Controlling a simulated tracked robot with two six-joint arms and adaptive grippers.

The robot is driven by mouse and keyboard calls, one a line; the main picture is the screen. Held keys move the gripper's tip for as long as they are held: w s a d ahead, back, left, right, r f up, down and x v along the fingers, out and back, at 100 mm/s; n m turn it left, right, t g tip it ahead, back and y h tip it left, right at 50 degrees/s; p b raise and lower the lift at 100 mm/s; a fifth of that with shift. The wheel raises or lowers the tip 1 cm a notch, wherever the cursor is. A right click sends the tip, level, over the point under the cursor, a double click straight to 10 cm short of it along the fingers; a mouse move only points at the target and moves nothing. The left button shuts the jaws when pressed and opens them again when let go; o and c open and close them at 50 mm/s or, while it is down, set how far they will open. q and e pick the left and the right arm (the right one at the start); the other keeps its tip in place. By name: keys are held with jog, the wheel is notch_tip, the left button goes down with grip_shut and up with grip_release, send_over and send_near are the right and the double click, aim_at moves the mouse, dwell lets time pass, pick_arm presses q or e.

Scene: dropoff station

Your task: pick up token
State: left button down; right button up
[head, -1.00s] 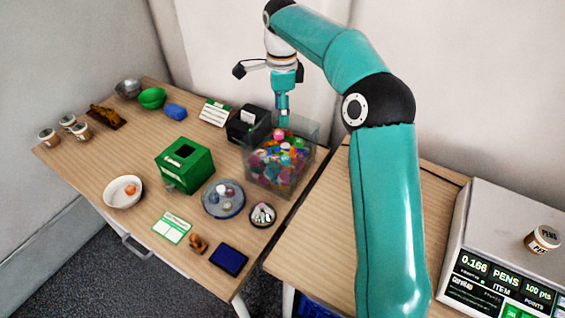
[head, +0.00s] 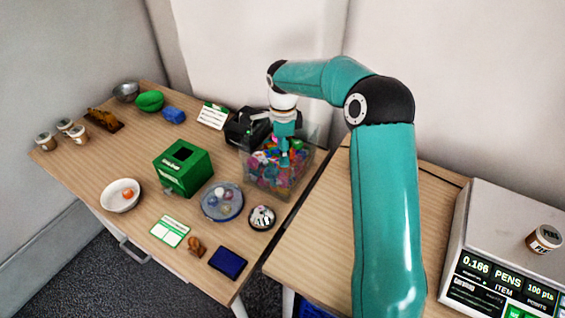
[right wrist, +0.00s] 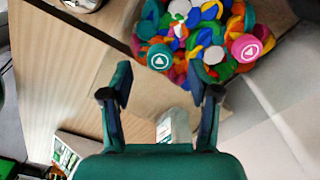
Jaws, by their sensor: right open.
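A clear bin (head: 262,178) holds a heap of colourful caps and round tokens. The teal token appears beyond the gap between the fingertips. My left gripper is out of view.
A green box (head: 183,168), a round plate (head: 208,213) and a small dark dish (head: 262,217) stand left of the bin. A black device (head: 243,128) is close behind it. A scale (head: 485,225) with a jar (head: 543,239) stands at right.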

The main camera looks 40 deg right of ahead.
notch_tip(320, 180, down, 3)
jog(key=shift+s+f, duration=0.1)
jog(key=shift+f, duration=0.05)
jog(key=shift+c, duration=0.2)
jog(key=c, duration=0.8)
notch_tip(320, 180, up, 20)
jog(key=p, duration=0.1)
dwell(0.4)
